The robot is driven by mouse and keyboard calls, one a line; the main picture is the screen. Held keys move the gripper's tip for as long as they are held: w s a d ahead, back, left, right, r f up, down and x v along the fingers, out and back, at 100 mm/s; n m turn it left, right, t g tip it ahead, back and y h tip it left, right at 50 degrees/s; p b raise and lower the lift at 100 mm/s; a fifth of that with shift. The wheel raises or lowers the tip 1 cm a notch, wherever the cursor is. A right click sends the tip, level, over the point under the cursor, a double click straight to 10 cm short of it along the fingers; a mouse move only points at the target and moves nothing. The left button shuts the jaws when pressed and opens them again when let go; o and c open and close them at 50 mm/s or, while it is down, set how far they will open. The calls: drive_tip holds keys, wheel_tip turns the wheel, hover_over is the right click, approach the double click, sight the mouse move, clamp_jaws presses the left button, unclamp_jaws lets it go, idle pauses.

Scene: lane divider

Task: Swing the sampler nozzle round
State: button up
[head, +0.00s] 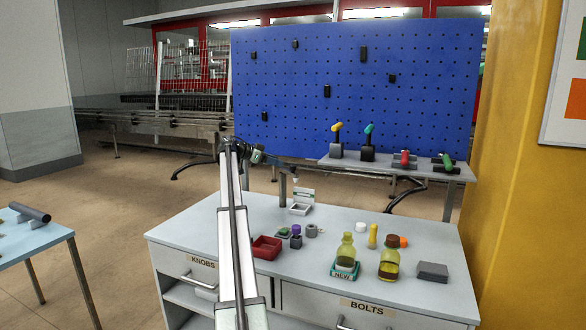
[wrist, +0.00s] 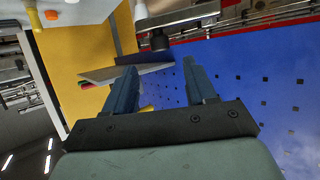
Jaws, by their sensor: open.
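The sampler nozzle is hard to make out. A thin dark arm with a small pale tip (head: 295,180) hangs over the back of the bench in the head view, and I take this to be it. In the wrist view a dark round end (wrist: 160,41) on a pale grey bar shows beyond my fingertips, probably the same part. My gripper (wrist: 160,82) is open, with nothing between its two dark blue fingers. In the head view my gripper (head: 267,159) is small and dark, close to that thin arm; whether they touch I cannot tell.
The bench (head: 215,228) holds a red tray (head: 267,254), a white tray (head: 300,211), two bottles (head: 389,268), a grey box (head: 432,274) and small loose parts. A shelf (head: 340,163) with coloured handles stands behind, before a blue pegboard (head: 350,120). The bench's front left is clear.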

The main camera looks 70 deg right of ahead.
sight(293, 165)
drive_tip(key=x, duration=0.9)
drive_tip(key=shift+d+f, duration=0.1)
clamp_jaws()
idle(0.4)
